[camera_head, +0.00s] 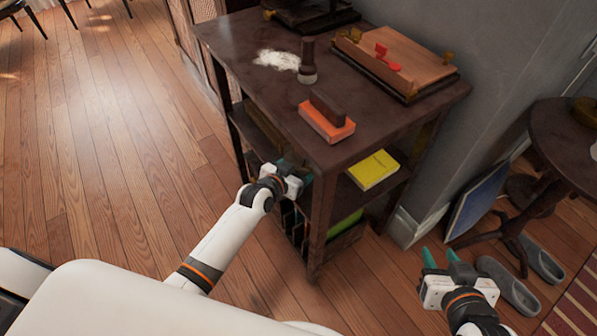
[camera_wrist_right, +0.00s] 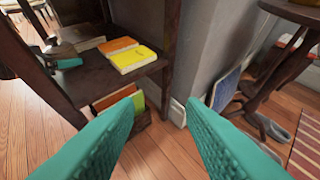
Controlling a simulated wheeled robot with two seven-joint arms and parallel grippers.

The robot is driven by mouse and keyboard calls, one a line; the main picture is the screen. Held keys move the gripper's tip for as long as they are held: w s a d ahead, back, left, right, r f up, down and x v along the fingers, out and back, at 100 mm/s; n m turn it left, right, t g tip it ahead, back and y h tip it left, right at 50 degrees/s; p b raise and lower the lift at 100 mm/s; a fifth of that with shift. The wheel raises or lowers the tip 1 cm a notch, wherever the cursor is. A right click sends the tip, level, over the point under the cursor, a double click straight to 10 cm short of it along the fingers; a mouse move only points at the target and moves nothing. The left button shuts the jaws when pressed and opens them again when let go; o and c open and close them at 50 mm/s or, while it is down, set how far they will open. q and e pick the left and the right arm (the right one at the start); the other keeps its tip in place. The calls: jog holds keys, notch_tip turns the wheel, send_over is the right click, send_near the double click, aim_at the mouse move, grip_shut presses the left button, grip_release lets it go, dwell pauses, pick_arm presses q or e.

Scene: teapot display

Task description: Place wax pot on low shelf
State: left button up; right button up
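I cannot pick out a wax pot with certainty in either view. The dark wooden shelf unit (camera_head: 345,160) stands in the middle of the head view, and its shelf below the top (camera_wrist_right: 105,82) shows in the right wrist view. My left gripper (camera_head: 294,170) reaches into the open side of the unit at that shelf. Its teal fingers also show in the right wrist view (camera_wrist_right: 66,57), but whether they hold anything is unclear. My right gripper (camera_head: 440,258) is open and empty, to the right of the unit, with its teal fingers wide apart.
On the unit's top are an orange block with a brown piece (camera_head: 327,120), a dark upright stamp-like item (camera_head: 308,62), white powder (camera_head: 277,60) and a wooden box (camera_head: 400,62). A yellow book (camera_head: 373,169) lies on the shelf. A round table (camera_head: 562,135) and slippers (camera_head: 510,287) stand right.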

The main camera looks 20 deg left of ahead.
pick_arm(q)
jog(key=shift+f, duration=0.45)
pick_arm(e)
jog(key=shift+w+a+r+t+y, duration=0.15)
jog(key=shift+w+a+r+t, duration=0.05)
jog(key=shift+w+r+t, duration=0.2)
jog(key=shift+w+a+r+t+y, duration=0.15)
jog(key=shift+w+r+t, duration=0.1)
jog(key=shift+r+t, duration=0.2)
pick_arm(q)
jog(key=shift+f, duration=0.1)
pick_arm(e)
jog(key=shift+w, duration=0.1)
pick_arm(q)
jog(key=o, duration=1.3)
jog(key=shift+f, duration=0.1)
pick_arm(e)
jog(key=shift+r, duration=0.2)
